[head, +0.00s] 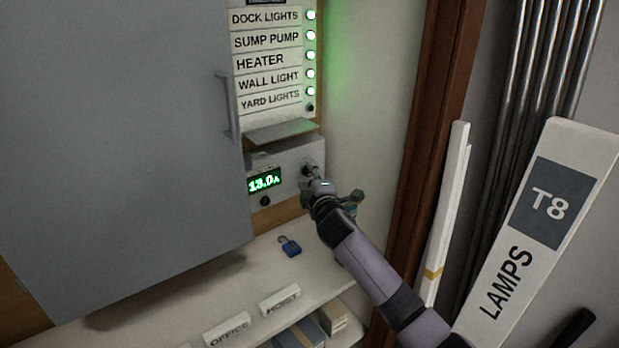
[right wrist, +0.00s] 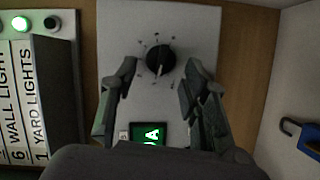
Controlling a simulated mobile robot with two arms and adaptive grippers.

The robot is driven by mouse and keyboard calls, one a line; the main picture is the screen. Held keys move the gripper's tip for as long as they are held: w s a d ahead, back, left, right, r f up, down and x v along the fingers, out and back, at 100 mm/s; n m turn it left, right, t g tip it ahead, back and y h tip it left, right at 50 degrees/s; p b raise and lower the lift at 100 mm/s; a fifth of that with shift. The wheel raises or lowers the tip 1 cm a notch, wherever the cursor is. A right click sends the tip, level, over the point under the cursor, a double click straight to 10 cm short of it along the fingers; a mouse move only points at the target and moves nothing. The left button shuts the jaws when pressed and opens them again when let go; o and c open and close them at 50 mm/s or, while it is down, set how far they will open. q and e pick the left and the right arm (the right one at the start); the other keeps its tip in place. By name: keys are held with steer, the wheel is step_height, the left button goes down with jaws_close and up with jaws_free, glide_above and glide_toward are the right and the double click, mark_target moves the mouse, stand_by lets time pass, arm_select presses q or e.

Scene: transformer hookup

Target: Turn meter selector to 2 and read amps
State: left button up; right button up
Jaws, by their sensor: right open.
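The meter (head: 281,163) is a pale box on the wall under the label panel. Its green display (head: 264,180) reads 13.0 A. The black round selector knob (head: 307,170) sits to the right of the display. In the right wrist view the knob (right wrist: 160,58) has a light pointer mark facing roughly down, with small marks around it too small to read. My right gripper (head: 313,181) is open, and its fingers (right wrist: 158,82) stand left and right of the knob, with gaps visible. Only the end of the display (right wrist: 151,134) shows there. My left gripper is out of view.
A large grey door (head: 120,140) stands at left. A blue padlock (head: 290,246) lies on the shelf (head: 210,290). A T8 lamps box (head: 540,220) leans at right.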

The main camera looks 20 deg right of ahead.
steer(key=shift+w, duration=0.3)
steer(key=shift+c, duration=0.2)
steer(key=c, duration=0.7)
steer(key=shift+s, duration=0.15)
jaws_close()
steer(key=shift+r, duration=0.1)
